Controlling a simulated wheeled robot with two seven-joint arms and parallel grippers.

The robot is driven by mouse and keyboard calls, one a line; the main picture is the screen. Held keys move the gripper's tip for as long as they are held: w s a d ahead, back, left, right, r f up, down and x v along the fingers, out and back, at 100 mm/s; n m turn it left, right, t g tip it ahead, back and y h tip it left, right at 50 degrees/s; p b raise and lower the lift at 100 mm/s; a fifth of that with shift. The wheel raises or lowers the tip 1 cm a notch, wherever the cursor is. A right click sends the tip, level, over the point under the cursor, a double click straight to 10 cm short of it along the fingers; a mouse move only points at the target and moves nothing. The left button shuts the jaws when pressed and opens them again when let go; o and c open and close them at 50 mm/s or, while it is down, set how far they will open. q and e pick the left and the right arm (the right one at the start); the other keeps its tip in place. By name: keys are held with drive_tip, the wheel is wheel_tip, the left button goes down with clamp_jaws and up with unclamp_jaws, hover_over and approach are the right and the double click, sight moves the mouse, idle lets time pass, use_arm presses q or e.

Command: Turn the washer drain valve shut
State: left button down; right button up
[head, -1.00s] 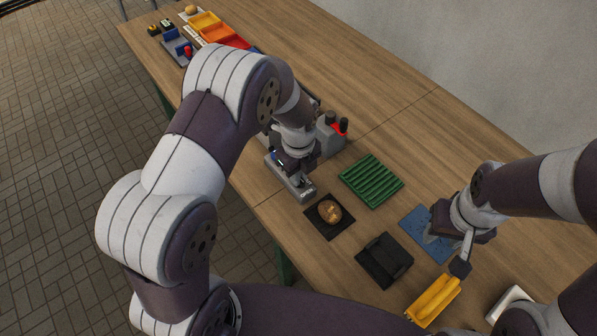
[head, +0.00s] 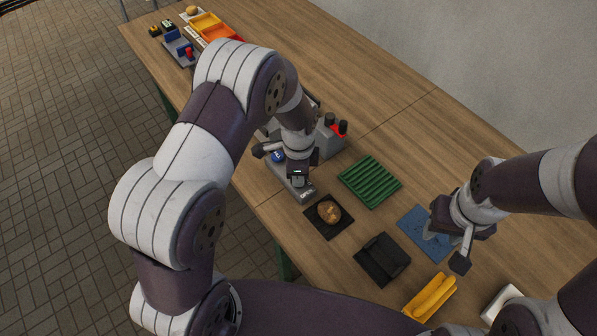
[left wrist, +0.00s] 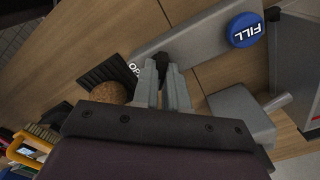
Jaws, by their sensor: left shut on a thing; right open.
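The washer's grey control strip (head: 303,193) lies along the table's front edge, with a blue FILL button (left wrist: 245,30) and a partly hidden label starting "OP" (left wrist: 135,69). My left gripper (left wrist: 163,68) points down over the label end of the strip and is shut on a small dark valve handle (left wrist: 175,76). The fingers hide most of the handle, so its angle cannot be told. In the head view my left gripper (head: 299,184) hides it too. My right gripper (head: 448,249) is open and empty above a blue mat (head: 418,225).
A brown potato (head: 329,212) sits on a black mat (head: 318,229) close to my left gripper. A green ridged tray (head: 370,181), a black tray (head: 382,260) and a yellow holder (head: 430,298) lie to the right. A grey washer body (head: 329,139) stands behind the strip.

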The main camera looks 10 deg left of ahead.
use_arm(q)
drive_tip(key=n, duration=0.4)
drive_tip(key=shift+r+n+p, duration=0.1)
drive_tip(key=shift+n+p, duration=0.2)
drive_tip(key=shift+w+n, duration=0.1)
drive_tip(key=shift+n, duration=1.8)
drive_tip(key=c, duration=1.2)
unclamp_jaws()
drive_tip(key=shift+o, duration=0.2)
wheel_tip(320, 180, up, 13)
drive_tip(key=b, duration=0.1)
drive_tip(key=shift+f, duration=0.2)
